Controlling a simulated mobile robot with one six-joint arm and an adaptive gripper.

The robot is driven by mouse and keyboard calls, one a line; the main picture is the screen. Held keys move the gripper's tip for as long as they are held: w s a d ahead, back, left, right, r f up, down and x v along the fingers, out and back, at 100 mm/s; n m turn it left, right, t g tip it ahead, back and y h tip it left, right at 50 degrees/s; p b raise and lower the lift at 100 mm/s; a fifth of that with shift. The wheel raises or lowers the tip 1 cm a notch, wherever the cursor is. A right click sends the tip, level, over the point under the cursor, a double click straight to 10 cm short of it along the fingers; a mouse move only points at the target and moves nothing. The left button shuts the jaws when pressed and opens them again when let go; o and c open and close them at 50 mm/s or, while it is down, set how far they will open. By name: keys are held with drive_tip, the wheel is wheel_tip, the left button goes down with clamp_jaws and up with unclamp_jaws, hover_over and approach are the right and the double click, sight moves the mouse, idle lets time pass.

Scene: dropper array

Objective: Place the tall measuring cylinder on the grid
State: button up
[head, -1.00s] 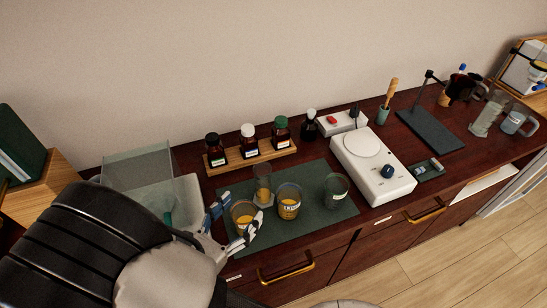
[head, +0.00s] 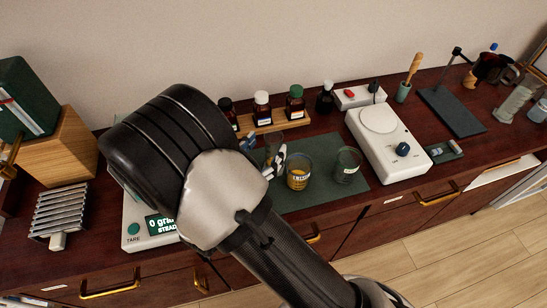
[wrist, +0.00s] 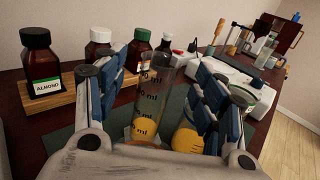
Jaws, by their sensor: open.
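The tall measuring cylinder (wrist: 152,92) is clear, with dark ml marks, and stands upright on the dark green mat. In the wrist view it is between the spread blue-padded fingers of my gripper (wrist: 163,80). My gripper is open; I cannot tell if either finger touches the glass. Orange shows low in the cylinder's outline. In the head view my gripper (head: 262,153) is at the mat's left part, and my arm hides much of that area. A slatted metal grid (head: 62,210) lies at the far left of the counter.
A beaker with amber liquid (head: 298,177) and another beaker (head: 347,165) stand right of my gripper. Several bottles stand on a wooden stand (head: 270,126) behind. A scale (head: 135,229) lies between grid and mat, partly under my arm. A hotplate (head: 385,140) is right.

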sight(275, 135)
drive_tip(key=x, duration=0.5)
drive_tip(key=shift+w+d+b, duration=0.1)
drive_tip(key=shift+w+b, duration=0.05)
drive_tip(key=shift+b, duration=0.25)
drive_tip(key=shift+c, duration=0.4)
drive_tip(key=c, duration=1.4)
drive_tip(key=shift+c, duration=0.2)
drive_tip(key=shift+r, duration=0.2)
